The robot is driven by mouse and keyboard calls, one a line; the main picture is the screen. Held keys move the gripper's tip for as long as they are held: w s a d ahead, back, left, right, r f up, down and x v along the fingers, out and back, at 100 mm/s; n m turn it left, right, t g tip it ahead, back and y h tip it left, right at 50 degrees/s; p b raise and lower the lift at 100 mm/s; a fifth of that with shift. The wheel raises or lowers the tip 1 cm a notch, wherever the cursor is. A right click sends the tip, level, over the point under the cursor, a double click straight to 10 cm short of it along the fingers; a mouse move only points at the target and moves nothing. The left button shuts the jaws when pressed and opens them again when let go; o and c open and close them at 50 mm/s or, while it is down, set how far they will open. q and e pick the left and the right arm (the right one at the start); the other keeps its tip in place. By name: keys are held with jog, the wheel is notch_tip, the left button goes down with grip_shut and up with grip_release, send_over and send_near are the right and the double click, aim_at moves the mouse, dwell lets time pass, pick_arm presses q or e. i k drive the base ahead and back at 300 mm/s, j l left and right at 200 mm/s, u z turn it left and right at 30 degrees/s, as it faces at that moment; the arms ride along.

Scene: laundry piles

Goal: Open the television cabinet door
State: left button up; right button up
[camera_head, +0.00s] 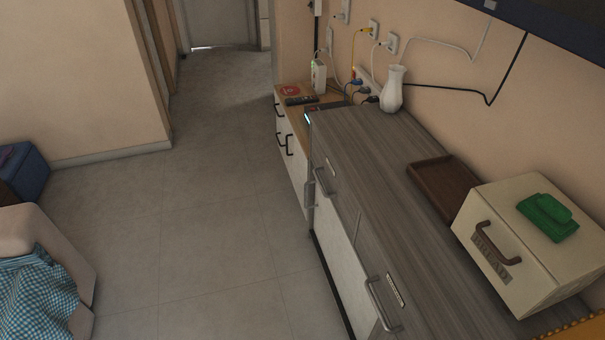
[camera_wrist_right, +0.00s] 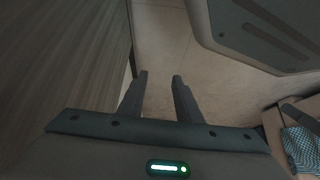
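The television cabinet (camera_head: 345,150) is long and low, with a grey wood-grain top and pale fronts, and stands along the right wall. Its fronts carry metal bar handles, one nearer me (camera_head: 382,303) and one farther off (camera_head: 322,178). The doors and drawers that I can see look shut; the lower fronts are mostly hidden by the steep angle. My right gripper (camera_wrist_right: 160,76) shows in the right wrist view, open and empty, with bare floor between its fingers. A grey wood-grain surface, probably the cabinet, lies left of it, apart from the fingers. My left gripper is not in view.
On the cabinet stand a white vase (camera_head: 393,90), a brown tray (camera_head: 443,186) and a cream box (camera_head: 520,245) with a green item (camera_head: 547,216) on top. A smaller cabinet (camera_head: 290,142) stands beyond. Checkered cloth (camera_head: 38,290) lies at left. The floor (camera_head: 200,220) between is clear.

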aim_at(300, 161)
jog(key=i+j, duration=2.2)
jog(key=z, duration=1.2)
jog(key=i+j, duration=0.05)
